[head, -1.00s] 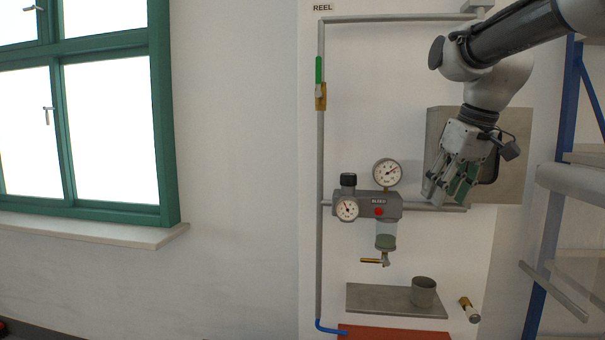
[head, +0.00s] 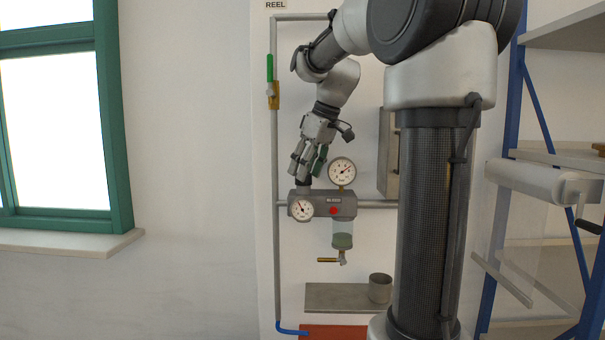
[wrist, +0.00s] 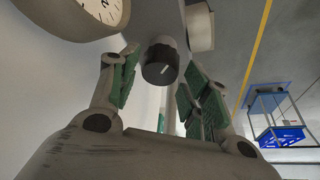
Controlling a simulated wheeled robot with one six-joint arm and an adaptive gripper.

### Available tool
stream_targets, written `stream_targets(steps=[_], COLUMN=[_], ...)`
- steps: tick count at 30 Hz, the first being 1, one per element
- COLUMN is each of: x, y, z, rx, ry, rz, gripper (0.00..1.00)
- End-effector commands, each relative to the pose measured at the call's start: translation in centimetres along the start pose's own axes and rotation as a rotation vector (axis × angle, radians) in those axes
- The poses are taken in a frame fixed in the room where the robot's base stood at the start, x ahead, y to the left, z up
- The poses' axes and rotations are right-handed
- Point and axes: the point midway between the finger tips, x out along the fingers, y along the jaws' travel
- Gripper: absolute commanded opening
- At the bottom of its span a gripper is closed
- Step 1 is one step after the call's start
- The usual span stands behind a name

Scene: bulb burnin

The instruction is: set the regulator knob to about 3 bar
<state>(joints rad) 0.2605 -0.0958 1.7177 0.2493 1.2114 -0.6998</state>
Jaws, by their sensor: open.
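The dark regulator knob (head: 303,186) stands upright on top of the left end of the grey regulator body (head: 340,203). My gripper (head: 306,173) is open, pointing down just above the knob. In the wrist view the knob (wrist: 160,64) lies between the two green-padded fingertips, with a gap on each side; a light mark shows on it. The small gauge (head: 301,209) on the regulator's front has its needle toward the upper left; its numbers are too small to read. The larger gauge (head: 342,171) above the body has its needle toward the upper right.
The larger gauge (wrist: 85,14) is close to my left finger in the wrist view. A vertical pipe with a green-handled valve (head: 270,75) runs on the left. Below are a filter bowl (head: 342,234), a shelf (head: 335,298) and a cup (head: 380,288). A grey box (head: 389,150) is to the right.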

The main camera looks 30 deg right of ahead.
Motion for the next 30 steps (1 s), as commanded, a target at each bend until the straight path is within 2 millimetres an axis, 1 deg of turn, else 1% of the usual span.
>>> stream_targets(steps=[1, 5, 13, 17, 18, 19, 26, 30], x=[0.6, 1.5, 1.6, 1.6, 1.6, 1.6, 1.6, 1.6], y=[0.0, 0.0, 0.0, 0.0, 0.0, 0.0, 0.0, 0.1], z=[0.0, 0.0, 0.0, 0.0, 0.0, 0.0, 0.0, 0.0], rx=[0.000, 0.000, 0.000, 0.000, 0.000, 0.000, -0.013, -0.057], ry=[-0.002, -0.001, 0.000, 0.000, 0.000, 0.000, 0.000, 0.002], rz=[-0.002, -0.001, 0.000, 0.000, 0.000, 0.000, -0.006, -0.024], gripper=[0.47, 0.47, 0.47, 0.24, 0.17, 0.14, 0.14, 0.14])
